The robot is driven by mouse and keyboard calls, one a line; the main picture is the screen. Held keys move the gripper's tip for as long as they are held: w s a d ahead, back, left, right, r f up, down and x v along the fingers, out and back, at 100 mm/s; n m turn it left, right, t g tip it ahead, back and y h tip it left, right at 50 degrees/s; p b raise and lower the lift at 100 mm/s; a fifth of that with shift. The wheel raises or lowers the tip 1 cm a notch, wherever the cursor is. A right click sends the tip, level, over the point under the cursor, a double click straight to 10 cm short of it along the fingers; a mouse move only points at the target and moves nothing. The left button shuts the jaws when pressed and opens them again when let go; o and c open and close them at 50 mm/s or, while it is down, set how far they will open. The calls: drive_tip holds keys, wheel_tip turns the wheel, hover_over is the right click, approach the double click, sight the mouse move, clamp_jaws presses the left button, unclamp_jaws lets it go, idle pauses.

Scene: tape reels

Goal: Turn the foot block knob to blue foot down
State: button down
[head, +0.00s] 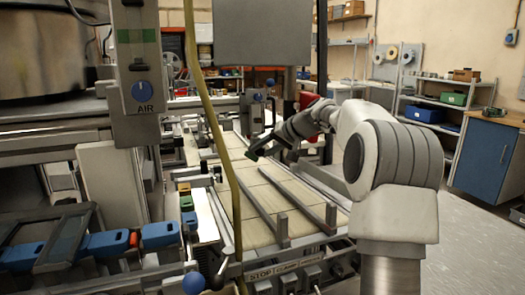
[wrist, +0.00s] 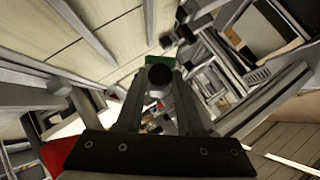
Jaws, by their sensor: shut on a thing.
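My gripper (head: 268,145) reaches in from the right over the pale conveyor bed in the head view. In the wrist view its two fingers (wrist: 160,88) are shut on a dark round knob (wrist: 158,75). A green piece (wrist: 154,62) shows just beyond the knob, and a small green patch (head: 251,155) shows by the fingertips in the head view. The foot block is mostly hidden by my gripper. I cannot make out a blue foot on it or which foot points down.
An upright post with a blue dial (head: 258,97) stands just behind my gripper. A yellow hose (head: 212,130) hangs in front. An AIR panel (head: 141,90) is at the left. Dark guide rails (head: 262,203) lie on the bed. Open floor is at the right.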

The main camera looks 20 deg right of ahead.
drive_tip(key=m+y+b, duration=0.1)
drive_tip(key=m+t+y+b, duration=0.1)
drive_tip(key=f+m+y+b, duration=0.1)
drive_tip(key=m, duration=0.1)
drive_tip(key=shift+d+t+y, duration=0.3)
drive_tip(key=shift+f+m+t+y+b, duration=0.1)
drive_tip(key=shift+m+t+y+b, duration=0.7)
drive_tip(key=shift+b, duration=0.45)
drive_tip(key=shift+m+b, duration=0.4)
drive_tip(key=shift+m, duration=0.2)
drive_tip(key=c, duration=0.5)
unclamp_jaws()
drive_tip(key=shift+s, duration=0.1)
drive_tip(key=p+v, duration=0.1)
drive_tip(key=v, duration=0.4)
drive_tip(key=p+v, duration=0.1)
drive_tip(key=v, duration=0.5)
drive_tip(key=p+v, duration=0.1)
drive_tip(key=v, duration=0.5)
drive_tip(key=shift+s+d+f, duration=0.1)
drive_tip(key=shift+d+f, duration=0.05)
drive_tip(key=shift+f, duration=0.15)
